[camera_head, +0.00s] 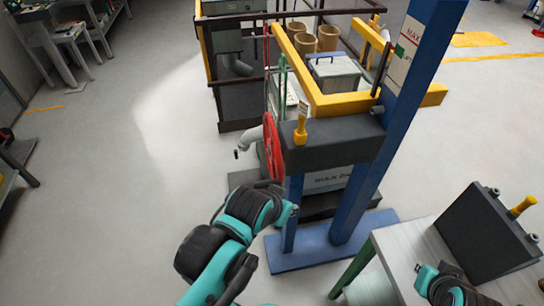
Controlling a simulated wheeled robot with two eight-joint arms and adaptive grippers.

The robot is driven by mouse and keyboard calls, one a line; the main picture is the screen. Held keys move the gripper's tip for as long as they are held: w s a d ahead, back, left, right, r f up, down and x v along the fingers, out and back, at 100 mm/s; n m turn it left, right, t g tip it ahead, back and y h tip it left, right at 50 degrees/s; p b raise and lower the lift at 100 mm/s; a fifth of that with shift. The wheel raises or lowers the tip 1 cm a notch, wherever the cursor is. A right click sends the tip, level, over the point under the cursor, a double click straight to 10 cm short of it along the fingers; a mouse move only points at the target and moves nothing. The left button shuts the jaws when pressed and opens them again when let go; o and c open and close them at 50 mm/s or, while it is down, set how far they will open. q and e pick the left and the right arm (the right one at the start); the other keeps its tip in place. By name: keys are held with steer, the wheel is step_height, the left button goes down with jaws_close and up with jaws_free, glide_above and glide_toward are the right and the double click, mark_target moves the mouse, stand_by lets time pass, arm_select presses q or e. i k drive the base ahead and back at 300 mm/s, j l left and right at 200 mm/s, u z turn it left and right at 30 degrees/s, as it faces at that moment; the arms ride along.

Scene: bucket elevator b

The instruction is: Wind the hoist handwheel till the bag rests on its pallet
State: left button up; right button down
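The red handwheel (271,146) is seen nearly edge-on at the left side of the hoist's dark head (335,143). A yellow boom (310,72) and a blue column (385,135) belong to the hoist. I cannot make out the bag or its pallet for certain; a pale panel with lettering shows low behind the frame. My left arm reaches up from the bottom middle, its teal and black links below the handwheel, apart from it in the picture. No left fingers show. A teal part of my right arm shows at the bottom right, without fingers.
A grey table (405,265) with a dark block (485,235) stands at right. The hoist's blue base (325,248) is on the floor. Behind are a dark-railed frame (240,120) and brown tubs (328,38). Open floor (130,170) lies left.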

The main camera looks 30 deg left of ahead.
mark_target(266, 152)
steer(key=j+u, duration=0.2)
steer(key=u, duration=0.7)
